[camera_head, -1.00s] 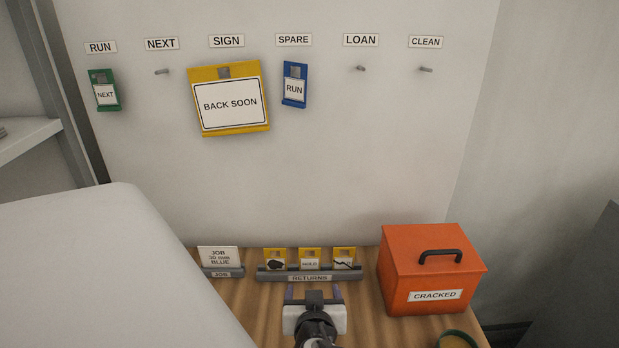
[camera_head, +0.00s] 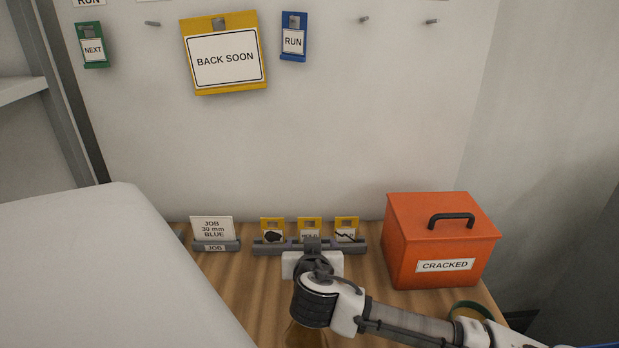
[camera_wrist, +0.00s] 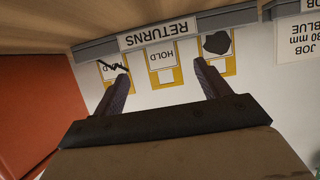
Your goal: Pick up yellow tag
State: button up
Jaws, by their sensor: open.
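Three yellow tags stand in the grey RETURNS rack (camera_head: 270,249). The left tag (camera_head: 264,224) bears a black blob, the middle tag (camera_head: 302,223) reads HOLD, and the right tag (camera_head: 345,221) bears a jagged black line. In the wrist view everything is upside down, with the HOLD tag (camera_wrist: 179,75) between my fingers and the blob tag (camera_wrist: 229,65) and jagged-line tag (camera_wrist: 107,73) at the sides. My gripper (camera_wrist: 161,74) is open and empty, facing the HOLD tag. In the head view it covers the lower part of that tag.
A JOB holder with a white card (camera_head: 211,229) stands left of the rack. An orange CRACKED box (camera_head: 440,240) stands to the right. Above, a BACK SOON sign (camera_head: 225,60), a green tag (camera_head: 92,46) and a blue tag (camera_head: 293,38) hang on the wall. A pale bulky shape fills the lower left.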

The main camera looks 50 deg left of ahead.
aim_at(309, 235)
jog(key=shift+x, duration=3.05)
jog(key=shift+s+a+r, duration=0.1)
jog(key=shift+r, duration=0.05)
jog(key=c, duration=1)
